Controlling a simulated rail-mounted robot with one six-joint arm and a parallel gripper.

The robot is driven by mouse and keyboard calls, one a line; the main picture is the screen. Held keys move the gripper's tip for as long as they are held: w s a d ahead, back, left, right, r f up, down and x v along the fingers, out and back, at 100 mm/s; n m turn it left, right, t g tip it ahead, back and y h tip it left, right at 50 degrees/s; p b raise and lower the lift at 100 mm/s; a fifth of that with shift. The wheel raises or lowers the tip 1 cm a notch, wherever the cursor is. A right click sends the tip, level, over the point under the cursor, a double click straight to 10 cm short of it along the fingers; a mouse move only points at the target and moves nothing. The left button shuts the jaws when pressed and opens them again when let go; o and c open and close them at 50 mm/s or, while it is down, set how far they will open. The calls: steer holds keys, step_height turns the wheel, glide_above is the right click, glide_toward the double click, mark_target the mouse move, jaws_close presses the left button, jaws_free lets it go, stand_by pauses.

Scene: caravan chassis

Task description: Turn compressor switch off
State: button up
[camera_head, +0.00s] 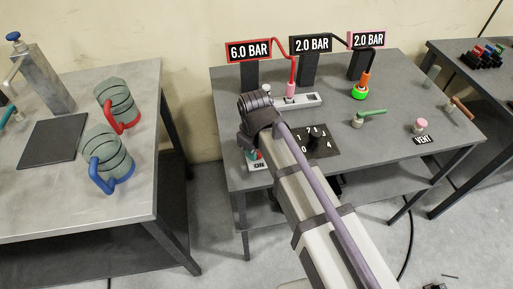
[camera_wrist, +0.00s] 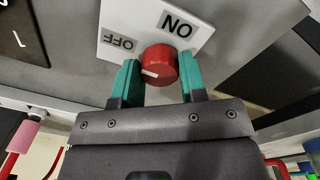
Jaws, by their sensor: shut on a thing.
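The compressor switch is a round red knob (camera_wrist: 160,65) on a white plate (camera_wrist: 117,22) marked ON and OFF, seen tilted and upside down in the wrist view. A short white mark shows on the left part of the knob's face. My gripper (camera_wrist: 158,80) has its teal fingers on either side of the knob and is shut on it. In the head view my gripper (camera_head: 254,156) is at the table's front left, over the plate (camera_head: 258,166), where ON is readable. My arm hides most of the knob and the OFF label there.
A black dial plate (camera_head: 325,146) with numbers lies just right of my arm. Pressure signs, including 6.0 BAR (camera_head: 249,51), stand at the back. A green-handled valve (camera_head: 371,114) and a pink VENT button (camera_head: 421,125) are farther right. A separate table (camera_head: 60,205) stands left across a gap.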

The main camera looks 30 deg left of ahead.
steer(key=o, duration=0.9)
step_height(320, 180, up, 11)
steer(key=p, duration=1.1)
steer(key=shift+s+f, duration=0.1)
steer(key=shift+s, duration=0.05)
